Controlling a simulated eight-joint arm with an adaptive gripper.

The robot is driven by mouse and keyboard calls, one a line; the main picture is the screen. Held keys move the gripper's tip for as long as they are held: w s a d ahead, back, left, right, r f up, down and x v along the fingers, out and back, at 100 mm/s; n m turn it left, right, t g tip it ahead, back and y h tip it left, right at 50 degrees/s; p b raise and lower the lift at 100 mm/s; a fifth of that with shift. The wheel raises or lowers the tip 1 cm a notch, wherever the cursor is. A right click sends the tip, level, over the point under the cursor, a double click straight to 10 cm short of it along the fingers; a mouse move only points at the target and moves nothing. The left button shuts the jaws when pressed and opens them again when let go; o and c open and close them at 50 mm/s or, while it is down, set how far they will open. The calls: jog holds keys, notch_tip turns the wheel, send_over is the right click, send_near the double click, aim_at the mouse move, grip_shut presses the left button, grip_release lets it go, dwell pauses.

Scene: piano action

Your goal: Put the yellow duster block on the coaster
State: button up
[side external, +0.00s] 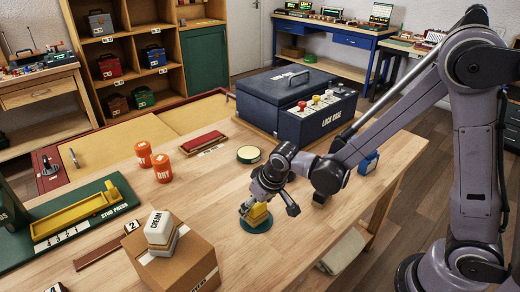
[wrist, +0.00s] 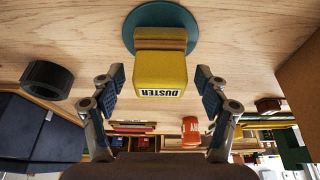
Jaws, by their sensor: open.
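The yellow duster block (side external: 259,212), with a brown lower part, sits on the round teal coaster (side external: 256,226) on the wooden bench. In the wrist view the block (wrist: 160,72) shows its DUSTER label, and its brown part rests over the coaster (wrist: 132,36). My gripper (side external: 268,206) is open around the block. In the wrist view my gripper (wrist: 159,80) has a finger on each side of the block, with a visible gap at both sides.
A cardboard box (side external: 176,262) with a cream block (side external: 159,222) stands front left. A round tin (side external: 249,154), orange canisters (side external: 162,168) and a navy case (side external: 290,95) stand behind. A green tray (side external: 90,240) is at left.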

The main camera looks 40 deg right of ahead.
jog(key=v, duration=1.1)
jog(key=s+d+r+t, duration=0.2)
jog(key=s+d+r, duration=0.2)
jog(key=s+d, duration=0.5)
jog(key=shift+s+t, duration=0.3)
jog(key=shift+s, duration=0.05)
